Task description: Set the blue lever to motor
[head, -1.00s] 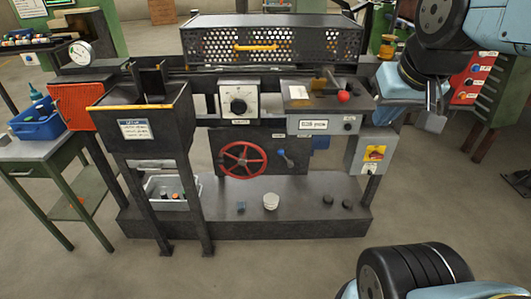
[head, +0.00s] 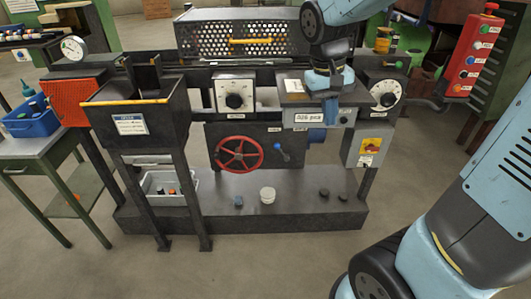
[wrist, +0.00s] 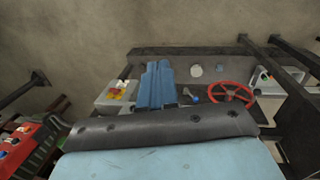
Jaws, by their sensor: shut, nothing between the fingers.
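The blue lever (head: 283,151) is small and sits on the dark front panel, just right of the red handwheel. It leans from upper left to lower right. In the wrist view a small blue piece beside the handwheel looks like the lever (wrist: 194,98). My gripper (head: 331,118) is shut and empty, pointing down in front of the grey box, above and to the right of the lever and apart from it. In the wrist view its blue fingers (wrist: 156,84) are together. I cannot read any motor marking near the lever.
The red handwheel (head: 239,154) is left of the lever. A grey switch box with a yellow plate (head: 369,149) is to the right. A labelled grey box (head: 308,117) juts out above. A dial (head: 235,93) and a hopper (head: 138,116) stand left. Floor in front is clear.

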